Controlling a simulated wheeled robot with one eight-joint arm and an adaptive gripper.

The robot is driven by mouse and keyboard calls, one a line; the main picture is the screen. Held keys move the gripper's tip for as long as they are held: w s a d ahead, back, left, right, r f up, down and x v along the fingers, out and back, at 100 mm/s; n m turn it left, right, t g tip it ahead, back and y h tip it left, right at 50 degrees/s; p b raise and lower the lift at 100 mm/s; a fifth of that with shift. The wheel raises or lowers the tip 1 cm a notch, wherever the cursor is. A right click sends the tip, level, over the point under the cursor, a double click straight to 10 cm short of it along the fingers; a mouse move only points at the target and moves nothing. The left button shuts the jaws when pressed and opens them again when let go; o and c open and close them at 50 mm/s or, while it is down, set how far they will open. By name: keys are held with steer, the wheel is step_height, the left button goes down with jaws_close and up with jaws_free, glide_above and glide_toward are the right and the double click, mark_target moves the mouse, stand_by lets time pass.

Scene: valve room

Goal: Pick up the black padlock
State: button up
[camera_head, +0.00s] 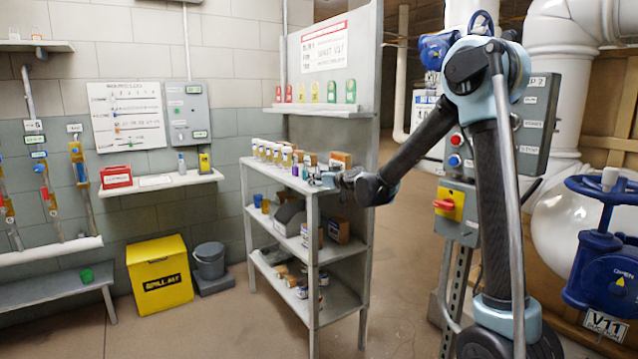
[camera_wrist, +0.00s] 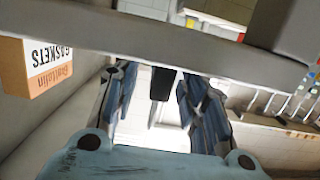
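My gripper (camera_head: 325,180) is at the top board of the grey shelf rack in the head view, near its right front end. In the wrist view the two fingers of my gripper (camera_wrist: 158,100) stand apart, with a light gap between them. A dark upright shape (camera_wrist: 162,83) shows in that gap, apart from both fingers; I cannot tell whether it is the black padlock. I cannot make out a black padlock for certain in either view. The arm's end hides part of the rack's top board.
The rack (camera_head: 313,235) holds jars (camera_head: 270,152) and boxes. A gaskets box (camera_wrist: 42,68) is left of the fingers in the wrist view, and a grey bar (camera_wrist: 150,45) crosses above them. Red, yellow and green padlocks (camera_head: 315,92) stand on a higher ledge.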

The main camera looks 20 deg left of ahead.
jaws_close()
stand_by(0.3)
step_height(320, 180, up, 10)
stand_by(0.6)
